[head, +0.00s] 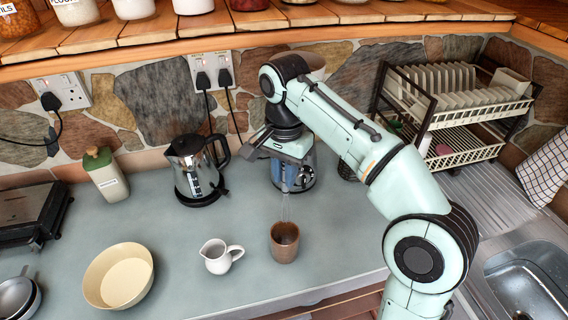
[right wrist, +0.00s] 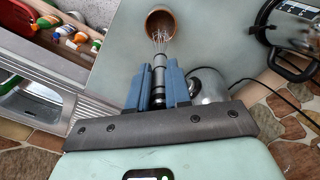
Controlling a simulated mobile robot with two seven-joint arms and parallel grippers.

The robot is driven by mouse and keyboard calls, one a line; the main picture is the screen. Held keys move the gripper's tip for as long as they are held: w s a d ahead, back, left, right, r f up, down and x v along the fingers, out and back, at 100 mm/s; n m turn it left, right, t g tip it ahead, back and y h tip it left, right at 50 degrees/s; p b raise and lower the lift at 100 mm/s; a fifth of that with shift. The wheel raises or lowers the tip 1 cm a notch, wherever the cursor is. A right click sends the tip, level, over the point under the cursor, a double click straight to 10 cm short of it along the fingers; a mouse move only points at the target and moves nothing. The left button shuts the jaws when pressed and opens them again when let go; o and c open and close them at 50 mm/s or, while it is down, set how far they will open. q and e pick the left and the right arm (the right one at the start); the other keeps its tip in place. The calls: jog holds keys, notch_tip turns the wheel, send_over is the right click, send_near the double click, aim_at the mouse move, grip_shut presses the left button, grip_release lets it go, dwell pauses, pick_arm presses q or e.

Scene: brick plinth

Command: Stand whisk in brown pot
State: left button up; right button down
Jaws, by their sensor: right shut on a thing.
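The brown pot (head: 284,250) stands upright on the grey worktop near its front edge; it also shows in the right wrist view (right wrist: 153,14). My right gripper (head: 286,186) is shut on the whisk (head: 285,208), just above the pot. In the right wrist view, the blue fingers (right wrist: 159,75) grip the whisk's grey handle, and the wire end (right wrist: 161,38) points at the pot's mouth. My left gripper is not in view.
A white jug (head: 216,257) and a cream bowl (head: 118,277) stand left of the pot. A kettle (head: 196,172) and a green bottle (head: 106,176) stand behind. A dish rack (head: 455,105) and a sink (head: 525,285) are on the right. A metal appliance (right wrist: 208,92) is close beside my fingers.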

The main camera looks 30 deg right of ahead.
aim_at(285, 196)
jog(key=shift+f, duration=1.7)
jog(key=shift+w+f+b, duration=0.1)
jog(key=shift+f+b, duration=0.25)
jog(key=shift+f, duration=0.5)
jog(key=shift+s+f+b, duration=0.2)
jog(key=shift+f+b, duration=0.3)
jog(key=shift+f, duration=0.45)
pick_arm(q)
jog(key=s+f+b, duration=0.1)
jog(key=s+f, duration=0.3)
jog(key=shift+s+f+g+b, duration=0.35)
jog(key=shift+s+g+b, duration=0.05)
pick_arm(e)
jog(key=shift+w+f, duration=0.15)
jog(key=shift+f, duration=1.95)
